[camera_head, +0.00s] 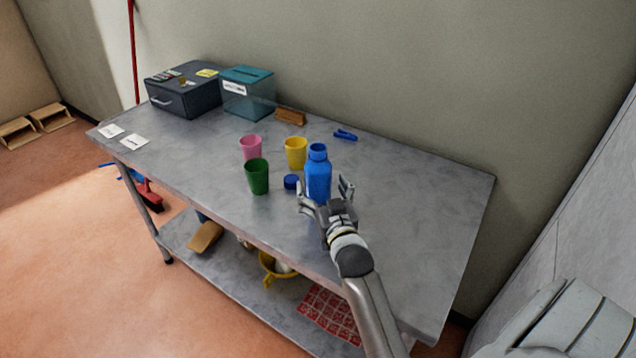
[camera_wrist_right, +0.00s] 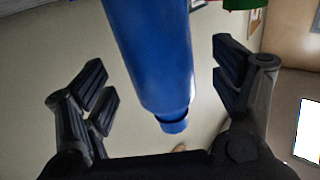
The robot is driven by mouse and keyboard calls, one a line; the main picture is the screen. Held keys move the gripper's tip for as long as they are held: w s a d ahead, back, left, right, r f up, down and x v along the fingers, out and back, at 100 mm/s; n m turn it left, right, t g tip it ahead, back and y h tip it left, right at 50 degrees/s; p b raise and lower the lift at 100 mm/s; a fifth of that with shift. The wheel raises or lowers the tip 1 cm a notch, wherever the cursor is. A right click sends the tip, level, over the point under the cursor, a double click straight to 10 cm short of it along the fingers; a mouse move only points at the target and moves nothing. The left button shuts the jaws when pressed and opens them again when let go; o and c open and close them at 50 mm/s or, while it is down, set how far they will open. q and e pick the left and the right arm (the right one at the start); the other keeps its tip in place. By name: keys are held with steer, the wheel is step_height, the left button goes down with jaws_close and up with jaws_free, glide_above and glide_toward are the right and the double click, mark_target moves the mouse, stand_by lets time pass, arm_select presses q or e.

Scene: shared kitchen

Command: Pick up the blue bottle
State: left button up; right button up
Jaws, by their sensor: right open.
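The blue bottle (camera_head: 318,168) stands upright on the grey metal table (camera_head: 420,210), right of the cups. My right gripper (camera_head: 325,188) is at the near side of the bottle with its fingers spread. In the right wrist view the blue bottle (camera_wrist_right: 152,55) appears between the open fingers of the right gripper (camera_wrist_right: 160,82), with a gap on each side. My left gripper is not in view.
A dark box (camera_head: 182,97), teal box (camera_head: 247,98) and brush (camera_head: 290,117) are behind. The table's right side is clear.

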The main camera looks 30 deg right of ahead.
steer(key=x, duration=0.2)
steer(key=p+x, duration=0.1)
steer(key=x, duration=0.1)
steer(key=shift+w+d+r, duration=0.1)
steer(key=shift+r, duration=0.15)
steer(key=c, duration=1.3)
